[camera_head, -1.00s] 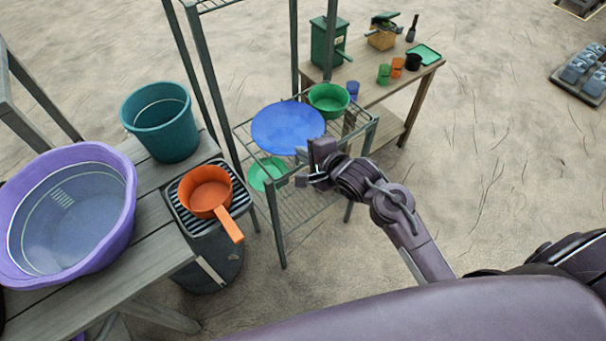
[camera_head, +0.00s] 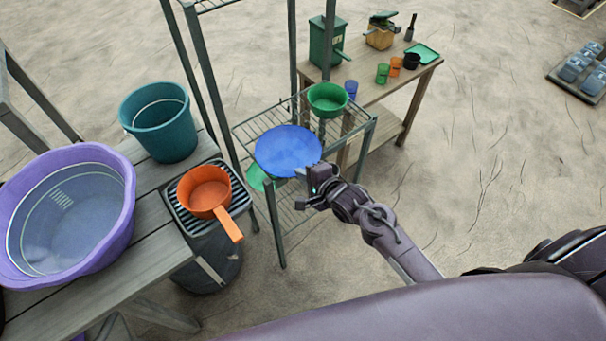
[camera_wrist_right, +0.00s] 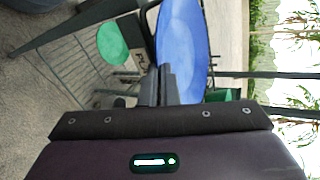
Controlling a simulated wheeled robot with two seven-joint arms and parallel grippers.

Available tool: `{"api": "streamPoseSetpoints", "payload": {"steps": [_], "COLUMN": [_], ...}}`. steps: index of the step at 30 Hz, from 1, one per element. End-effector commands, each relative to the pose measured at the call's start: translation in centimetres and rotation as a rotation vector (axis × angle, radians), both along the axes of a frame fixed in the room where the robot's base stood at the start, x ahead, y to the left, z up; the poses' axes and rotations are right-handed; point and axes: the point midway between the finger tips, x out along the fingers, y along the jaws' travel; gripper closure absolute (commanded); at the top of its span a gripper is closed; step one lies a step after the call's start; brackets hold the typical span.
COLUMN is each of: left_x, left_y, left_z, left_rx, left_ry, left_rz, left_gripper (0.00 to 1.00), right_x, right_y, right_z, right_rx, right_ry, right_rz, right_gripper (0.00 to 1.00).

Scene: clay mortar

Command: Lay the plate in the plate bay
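The blue plate (camera_head: 288,150) is over the left part of the wire rack, and a large blue face of it shows in the right wrist view (camera_wrist_right: 182,45). My right gripper (camera_head: 316,186) is at its near right edge, and the two fingers (camera_wrist_right: 163,85) look shut on its rim. A green plate (camera_head: 257,176) lies lower in the rack, partly hidden behind the blue plate; it also shows in the right wrist view (camera_wrist_right: 112,43). A lettered sign (camera_wrist_right: 140,60) is partly covered by the blue plate, so I cannot read the bay's full label. My left gripper is out of view.
A green bowl (camera_head: 328,100) sits on the rack's upper level, right of the blue plate. Rack posts (camera_head: 275,225) stand close to my right gripper. An orange pan (camera_head: 206,190) and teal bucket (camera_head: 160,122) are at left. A wooden table (camera_head: 372,88) stands behind.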

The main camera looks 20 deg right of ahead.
Motion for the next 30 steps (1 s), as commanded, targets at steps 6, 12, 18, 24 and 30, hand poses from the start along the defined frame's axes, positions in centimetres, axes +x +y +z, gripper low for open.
{"api": "streamPoseSetpoints", "payload": {"steps": [6, 12, 18, 24, 30], "left_x": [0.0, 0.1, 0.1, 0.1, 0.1], "left_y": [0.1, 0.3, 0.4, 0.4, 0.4], "left_z": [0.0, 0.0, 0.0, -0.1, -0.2], "left_rx": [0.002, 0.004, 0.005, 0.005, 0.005], "left_ry": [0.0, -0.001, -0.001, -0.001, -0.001], "left_rz": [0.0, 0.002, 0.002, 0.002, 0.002], "left_gripper": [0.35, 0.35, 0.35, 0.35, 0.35], "right_x": [0.0, 0.0, -0.6, -3.6, -7.1], "right_y": [0.0, 0.0, -0.2, -1.3, -2.5], "right_z": [-0.1, -0.1, 0.3, 1.9, 4.0], "right_rx": [0.0, 0.0, 0.0, 0.0, 0.0], "right_ry": [0.001, 0.001, 0.002, 0.004, 0.003], "right_rz": [0.0, 0.0, 0.0, -0.001, 0.0], "right_gripper": [0.76, 0.76, 0.76, 0.76, 0.76]}}
